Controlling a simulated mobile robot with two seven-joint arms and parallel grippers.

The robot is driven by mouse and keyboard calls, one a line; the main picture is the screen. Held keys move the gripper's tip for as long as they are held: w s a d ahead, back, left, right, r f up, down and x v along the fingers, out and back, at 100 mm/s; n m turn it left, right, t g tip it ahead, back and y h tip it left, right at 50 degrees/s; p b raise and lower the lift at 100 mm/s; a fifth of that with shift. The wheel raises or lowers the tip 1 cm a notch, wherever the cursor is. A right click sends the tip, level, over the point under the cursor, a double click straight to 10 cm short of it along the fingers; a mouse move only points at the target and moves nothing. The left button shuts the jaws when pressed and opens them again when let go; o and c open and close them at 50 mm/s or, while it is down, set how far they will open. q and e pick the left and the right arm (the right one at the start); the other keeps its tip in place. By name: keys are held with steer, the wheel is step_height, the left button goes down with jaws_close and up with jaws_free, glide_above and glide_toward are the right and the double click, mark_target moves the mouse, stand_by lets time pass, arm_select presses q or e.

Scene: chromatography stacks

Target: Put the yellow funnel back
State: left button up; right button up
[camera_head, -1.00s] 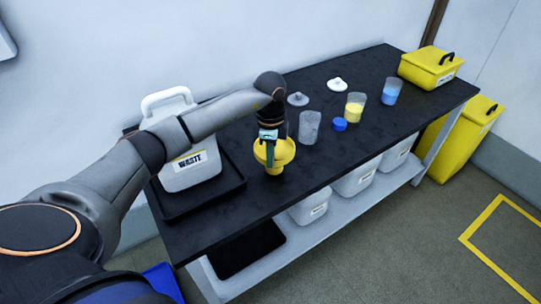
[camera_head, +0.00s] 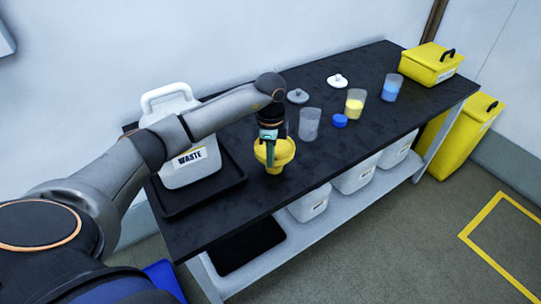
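The yellow funnel (camera_head: 283,155) is upright at the front middle of the black bench, its wide mouth up. Its spout end seems to be at or just above the bench top; I cannot tell whether it touches. My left gripper (camera_head: 268,158) comes down from above onto the funnel's near-left rim. The fingers overlap the rim, and their tips are partly hidden, so I cannot tell whether they are closed on it. My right gripper is not in view.
A white WASTE jug (camera_head: 188,172) stands in a black tray (camera_head: 176,213) left of the funnel. A clear beaker (camera_head: 309,126), a yellow-filled beaker (camera_head: 354,104), a blue-filled beaker (camera_head: 391,90), a blue cap (camera_head: 340,121) and two lids stand right and behind. The bench front right is clear.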

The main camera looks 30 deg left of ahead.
arm_select(q)
steer(key=o, duration=0.5)
steer(key=shift+r, duration=0.15)
step_height(320, 180, up, 12)
steer(key=shift+r, duration=0.15)
